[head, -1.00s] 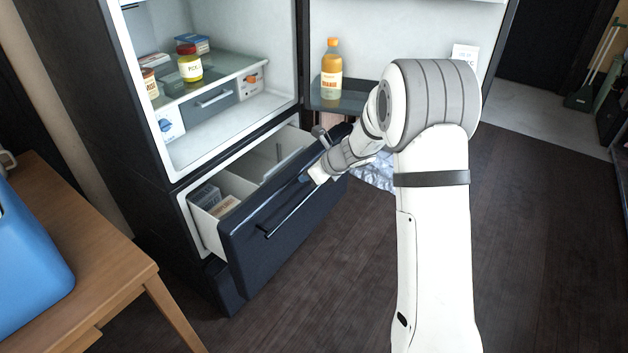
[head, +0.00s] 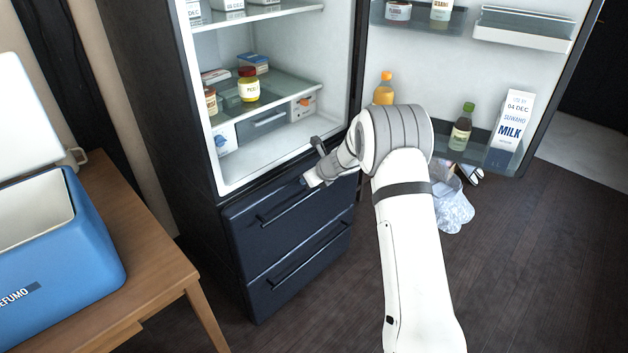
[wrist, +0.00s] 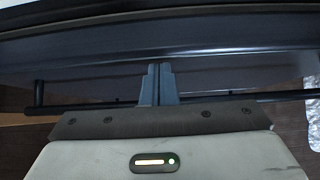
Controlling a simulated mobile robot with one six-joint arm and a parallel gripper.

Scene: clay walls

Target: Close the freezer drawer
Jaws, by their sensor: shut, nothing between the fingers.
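The freezer drawer (head: 240,233) is the upper of two dark blue drawers below the open fridge compartment. Its front sits flush with the cabinet in the head view, and no drawer inside shows. My gripper (head: 306,181) is at the upper right part of this drawer front. In the wrist view my gripper (wrist: 159,84) has its fingers together with nothing between them, pointing at the dark drawer front (wrist: 230,70). The drawer's bar handle (wrist: 70,106) runs across below the fingertips. Whether the fingertips touch the front, I cannot tell.
The fridge door (head: 440,75) stands wide open at the right, with bottles and a milk carton (head: 512,128) on its shelf. A lower drawer (head: 300,262) is shut. A wooden table (head: 150,255) with a blue cooler (head: 60,250) stands at left. A crumpled bag (head: 452,207) lies on the floor.

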